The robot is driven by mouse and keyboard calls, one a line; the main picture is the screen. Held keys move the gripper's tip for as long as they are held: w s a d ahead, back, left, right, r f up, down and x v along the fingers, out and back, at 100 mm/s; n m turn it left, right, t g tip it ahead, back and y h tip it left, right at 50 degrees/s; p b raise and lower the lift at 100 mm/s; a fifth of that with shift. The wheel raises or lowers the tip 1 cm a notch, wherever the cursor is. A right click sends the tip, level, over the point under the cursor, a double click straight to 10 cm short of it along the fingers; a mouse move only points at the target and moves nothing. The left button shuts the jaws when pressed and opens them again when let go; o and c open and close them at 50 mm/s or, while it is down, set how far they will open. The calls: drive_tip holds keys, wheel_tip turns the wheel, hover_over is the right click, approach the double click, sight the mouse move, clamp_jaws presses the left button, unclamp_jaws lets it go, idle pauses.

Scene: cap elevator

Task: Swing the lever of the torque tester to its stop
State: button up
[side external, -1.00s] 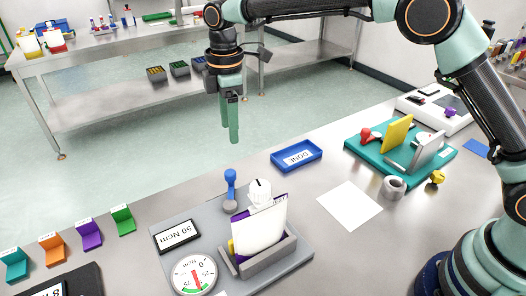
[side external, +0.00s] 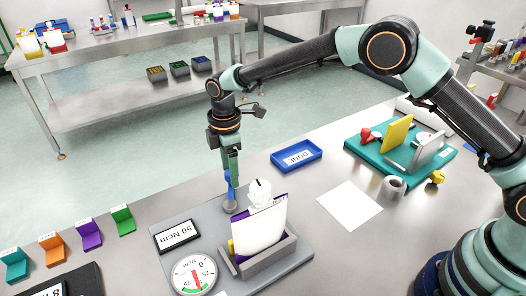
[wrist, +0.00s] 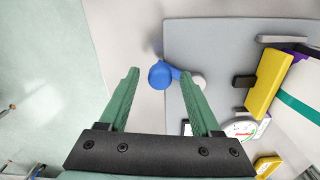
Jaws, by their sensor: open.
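The torque tester (side external: 165,238) is a grey plate with a dial gauge (side external: 194,274), a "50 Ncm" display (side external: 177,236) and a clamp holding a white and purple bottle (side external: 260,226). Its lever has a blue handle (side external: 228,190) on a round grey pivot (side external: 230,207). The gauge needle is near 0. My gripper (side external: 231,178) points down at the lever, partly hiding the handle in the side view. In the wrist view my gripper (wrist: 164,85) is open, with the blue knob (wrist: 160,75) between its fingers' lines, nearer the right finger. I cannot tell if they touch.
A blue "DONE" tray (side external: 297,156) and a white sheet (side external: 349,205) lie right of the tester. A teal fixture (side external: 365,150) stands farther right. Coloured holders (side external: 88,234) line the left edge. The yellow block (wrist: 265,82) is right of my fingers.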

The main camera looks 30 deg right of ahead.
drive_tip(key=shift+f, duration=0.2)
drive_tip(key=shift+c, duration=0.3)
clamp_jaws()
idle(1.1)
